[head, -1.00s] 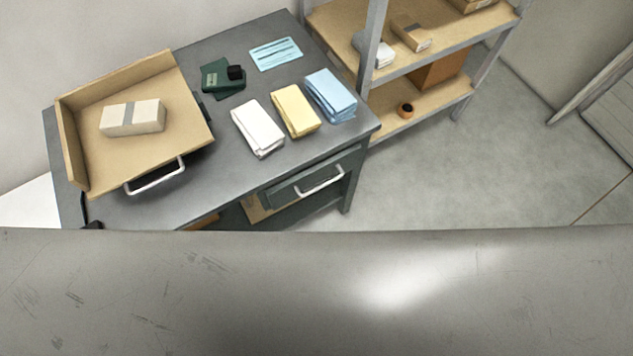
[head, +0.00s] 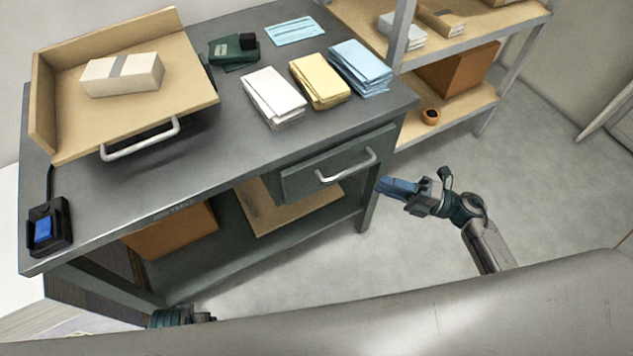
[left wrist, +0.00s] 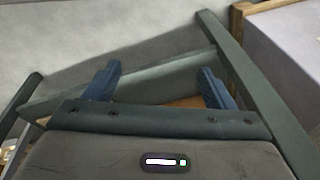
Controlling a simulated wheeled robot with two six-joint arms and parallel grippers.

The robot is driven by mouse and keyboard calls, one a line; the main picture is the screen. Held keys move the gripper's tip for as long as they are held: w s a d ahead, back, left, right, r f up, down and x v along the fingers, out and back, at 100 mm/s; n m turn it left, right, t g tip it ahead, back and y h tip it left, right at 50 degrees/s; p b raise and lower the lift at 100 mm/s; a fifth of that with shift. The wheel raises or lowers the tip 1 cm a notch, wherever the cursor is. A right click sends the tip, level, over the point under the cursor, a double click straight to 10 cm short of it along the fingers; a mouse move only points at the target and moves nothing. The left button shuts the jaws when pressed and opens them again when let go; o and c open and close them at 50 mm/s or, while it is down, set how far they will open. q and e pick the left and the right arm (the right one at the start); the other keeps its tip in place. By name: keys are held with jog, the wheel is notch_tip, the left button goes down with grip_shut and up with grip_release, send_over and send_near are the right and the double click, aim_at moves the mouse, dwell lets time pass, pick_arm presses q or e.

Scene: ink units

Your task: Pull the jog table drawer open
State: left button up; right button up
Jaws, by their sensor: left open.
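The jog table (head: 225,155) is a grey bench that fills the left and middle of the head view. Its drawer (head: 300,182) is a dark grey front below the right end of the top. My left gripper (left wrist: 158,85) is open and empty in the left wrist view, before the bench's lower frame. In the head view only part of my left arm shows.
A wooden tilted tray (head: 70,125) with a handle holds a wrapped block (head: 122,74). White (head: 272,95), yellow (head: 320,80) and blue (head: 360,68) paper stacks lie on the top. A shelf (head: 470,110) stands right of the table. Floor in front of the shelf is clear.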

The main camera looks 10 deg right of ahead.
aim_at(346, 171)
pick_arm(q)
notch_tip(346, 171, down, 7)
jog(key=s+p, duration=0.2)
jog(key=shift+s+a+r, duration=0.2)
jog(key=shift+s+a, duration=0.05)
jog(key=shift+s, duration=0.15)
pick_arm(e)
jog(key=shift+x, duration=5.35)
jog(key=shift+d, duration=0.1)
grip_shut()
